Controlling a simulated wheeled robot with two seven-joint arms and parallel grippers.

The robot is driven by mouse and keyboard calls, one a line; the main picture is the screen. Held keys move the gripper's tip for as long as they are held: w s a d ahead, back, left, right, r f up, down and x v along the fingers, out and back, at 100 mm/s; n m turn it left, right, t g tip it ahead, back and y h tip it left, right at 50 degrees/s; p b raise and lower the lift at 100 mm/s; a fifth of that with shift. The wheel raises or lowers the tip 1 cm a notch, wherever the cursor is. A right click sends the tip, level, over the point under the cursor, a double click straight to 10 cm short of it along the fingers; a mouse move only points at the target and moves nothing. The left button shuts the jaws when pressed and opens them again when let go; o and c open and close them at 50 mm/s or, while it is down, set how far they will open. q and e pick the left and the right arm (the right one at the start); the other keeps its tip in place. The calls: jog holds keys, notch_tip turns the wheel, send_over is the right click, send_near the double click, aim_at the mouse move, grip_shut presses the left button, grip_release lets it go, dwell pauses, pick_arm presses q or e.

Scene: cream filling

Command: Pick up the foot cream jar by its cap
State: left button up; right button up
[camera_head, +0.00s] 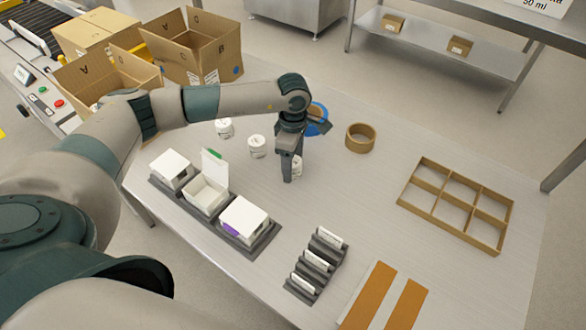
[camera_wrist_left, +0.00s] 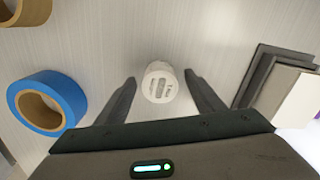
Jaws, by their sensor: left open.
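Three small white jars stand on the table in the head view: a left one (camera_head: 224,127), a middle one (camera_head: 257,146) and a right one (camera_head: 297,167), which is partly hidden behind my left gripper (camera_head: 289,176). I cannot read which is the foot cream jar. In the left wrist view a white jar (camera_wrist_left: 160,84) with printed marks lies between the open fingers of my left gripper (camera_wrist_left: 159,78). There is a gap on each side, so nothing is held. My right gripper is out of view.
A blue tape roll (camera_head: 318,120) and a brown tape roll (camera_head: 360,138) stand behind the gripper. White boxes in a dark tray (camera_head: 235,238) and a dark card holder (camera_head: 318,265) are in front. A cardboard divider (camera_head: 455,205) is at right; the table between is clear.

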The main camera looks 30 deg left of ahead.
aim_at(295, 163)
pick_arm(q)
jog(key=shift+f, duration=0.15)
jog(key=c, duration=1.2)
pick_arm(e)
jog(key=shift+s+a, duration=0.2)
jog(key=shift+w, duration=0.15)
pick_arm(q)
jog(key=shift+r, duration=0.5)
jog(key=r, duration=0.1)
jog(key=r+p, duration=0.2)
jog(key=r, duration=0.1)
jog(key=shift+s+d, duration=0.25)
jog(key=shift+d, duration=0.15)
jog(key=s+d+r+p, duration=0.1)
jog(key=s+d+r, duration=0.1)
jog(key=d, duration=0.1)
jog(key=s+d+r+p, duration=0.1)
jog(key=s+d+r, duration=0.1)
jog(key=d, duration=0.1)
jog(key=s+d+r+p, duration=0.1)
jog(key=s+d+r, duration=0.1)
jog(key=shift+s+d+p, duration=0.15)
jog(key=shift+d+p, duration=0.2)
jog(key=shift+d, duration=0.05)
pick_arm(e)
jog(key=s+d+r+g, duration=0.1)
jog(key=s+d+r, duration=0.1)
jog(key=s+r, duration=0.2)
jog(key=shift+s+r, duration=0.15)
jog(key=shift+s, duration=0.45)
